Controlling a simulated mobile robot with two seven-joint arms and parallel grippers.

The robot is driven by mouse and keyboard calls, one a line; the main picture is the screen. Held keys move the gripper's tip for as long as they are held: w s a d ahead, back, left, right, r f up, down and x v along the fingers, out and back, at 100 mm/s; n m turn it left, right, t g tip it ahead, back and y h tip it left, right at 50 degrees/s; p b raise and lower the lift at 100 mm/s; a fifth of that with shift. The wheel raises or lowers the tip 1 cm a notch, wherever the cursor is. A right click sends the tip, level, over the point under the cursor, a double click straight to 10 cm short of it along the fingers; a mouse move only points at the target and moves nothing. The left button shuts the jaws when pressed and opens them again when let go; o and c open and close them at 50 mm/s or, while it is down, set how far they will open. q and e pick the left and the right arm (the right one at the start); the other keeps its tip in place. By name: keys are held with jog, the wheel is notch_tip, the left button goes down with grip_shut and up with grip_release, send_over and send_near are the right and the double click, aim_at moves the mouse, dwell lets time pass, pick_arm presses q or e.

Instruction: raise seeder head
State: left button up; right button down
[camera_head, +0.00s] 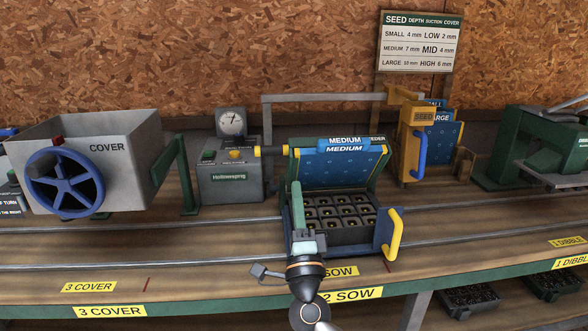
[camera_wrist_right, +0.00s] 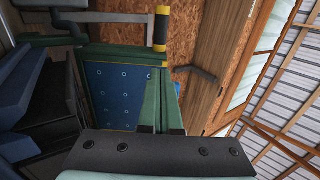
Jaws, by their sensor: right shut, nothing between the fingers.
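The seeder head (camera_head: 335,170) is a blue plate with small dots, labelled MEDIUM, in a green frame. It stands tilted up behind a dark cell tray (camera_head: 338,215). Its dotted blue face also shows in the right wrist view (camera_wrist_right: 118,92), beside a green bar. My left gripper is out of view.
A yellow handle (camera_head: 395,233) is at the tray's right. A black and yellow grip (camera_head: 272,151) is at the head's left, near a grey box with a dial (camera_head: 231,122). The COVER hopper (camera_head: 105,150) is left; a yellow SEED unit (camera_head: 415,140) is right. Rails (camera_head: 150,265) run along the bench.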

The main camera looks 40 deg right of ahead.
aim_at(293, 160)
jog(key=shift+x, duration=2.6)
jog(key=shift+p, duration=0.3)
